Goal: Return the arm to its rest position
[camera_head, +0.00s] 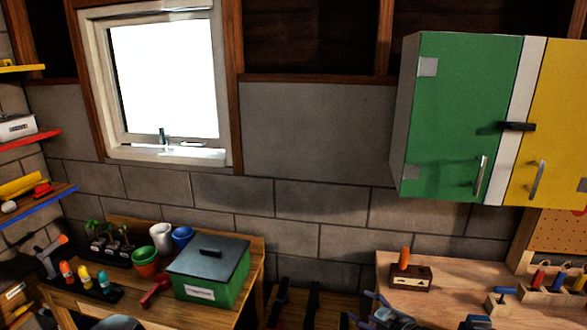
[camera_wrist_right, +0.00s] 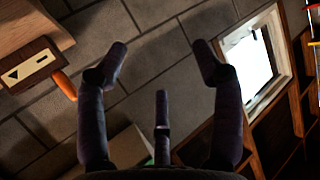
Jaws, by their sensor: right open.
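My right gripper (camera_head: 388,314) shows at the bottom edge of the head view, in front of the right wooden workbench (camera_head: 450,270). Only its upper part is in the picture. In the right wrist view my right gripper (camera_wrist_right: 160,54) has its dark fingers spread wide apart, with nothing between them. It is open and empty, with the grey block wall behind it. My left gripper does not show clearly in either view.
The right bench carries a wooden block with an orange-handled tool (camera_head: 410,277) and several other tools. The left bench holds a green box with a dark lid (camera_head: 208,270), pots and a red scoop. A green and yellow cabinet (camera_head: 460,120) hangs above the right bench.

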